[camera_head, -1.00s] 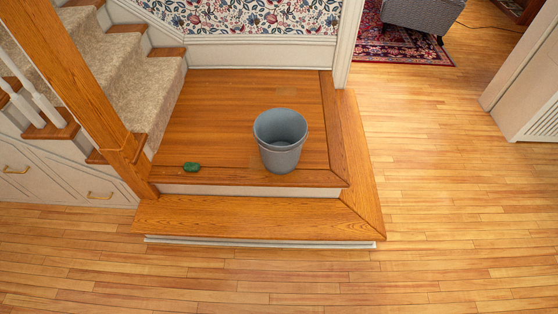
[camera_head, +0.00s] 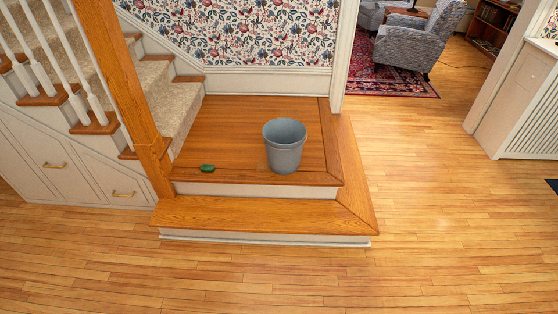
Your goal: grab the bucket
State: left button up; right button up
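A grey-blue bucket (camera_head: 284,150) stands upright on the wooden stair landing (camera_head: 232,128), near its front right part. Its open top faces up and the inside that shows looks empty. Neither of my grippers is in the head view, so nothing of mine touches the bucket there.
A small green object (camera_head: 207,168) lies near the landing's front edge, left of the bucket. A wooden step (camera_head: 250,213) runs below the landing. A wooden newel post (camera_head: 122,95) and carpeted stairs (camera_head: 165,100) rise at left. The wood floor (camera_head: 430,220) in front and at right is clear.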

aim_at(284, 141)
jog(key=u, duration=0.55)
jog(key=i, duration=0.7)
jog(key=u, duration=0.45)
jog(key=i, duration=0.8)
jog(key=z, duration=0.3)
